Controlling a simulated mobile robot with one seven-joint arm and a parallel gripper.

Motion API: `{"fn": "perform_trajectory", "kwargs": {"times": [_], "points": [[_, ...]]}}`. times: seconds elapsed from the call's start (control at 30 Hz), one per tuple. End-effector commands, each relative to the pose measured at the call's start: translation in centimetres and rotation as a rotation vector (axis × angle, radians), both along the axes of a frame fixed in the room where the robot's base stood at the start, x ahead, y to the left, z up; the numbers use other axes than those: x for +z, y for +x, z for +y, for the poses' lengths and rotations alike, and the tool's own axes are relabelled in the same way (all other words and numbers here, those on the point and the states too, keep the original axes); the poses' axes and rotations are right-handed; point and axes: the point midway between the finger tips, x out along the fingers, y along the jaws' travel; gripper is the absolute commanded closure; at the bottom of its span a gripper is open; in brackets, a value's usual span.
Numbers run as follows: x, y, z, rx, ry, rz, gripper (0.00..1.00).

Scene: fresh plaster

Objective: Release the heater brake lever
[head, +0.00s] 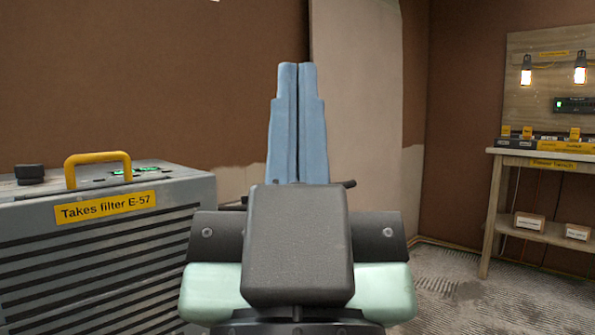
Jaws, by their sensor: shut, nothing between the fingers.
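My gripper (297,68) is in the middle of the head view, its two blue fingers pointing up and pressed together with nothing between them. No heater or brake lever can be clearly made out. A dark bar end (347,184) shows just right of my gripper's body, and a dark piece (234,203) shows to its left. My gripper hides what lies between them, so I cannot tell what they belong to.
A grey slatted unit (110,260) with a yellow handle (97,157) and the label "Takes filter E-57" stands close at left. A wooden bench (545,158) with lamps above it stands at far right. Ridged floor (470,300) lies open between.

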Motion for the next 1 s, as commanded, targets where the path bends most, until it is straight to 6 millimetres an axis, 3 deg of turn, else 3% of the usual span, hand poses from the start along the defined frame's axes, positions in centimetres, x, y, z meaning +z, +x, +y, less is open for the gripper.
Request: {"fn": "perform_trajectory", "kwargs": {"times": [0.03, 1.0], "points": [[2.6, 0.0, 0.0, 0.0, 0.0, -0.001, 1.0], [35.5, 0.0, 0.0, 0.001, 0.0, -0.001, 1.0]]}}
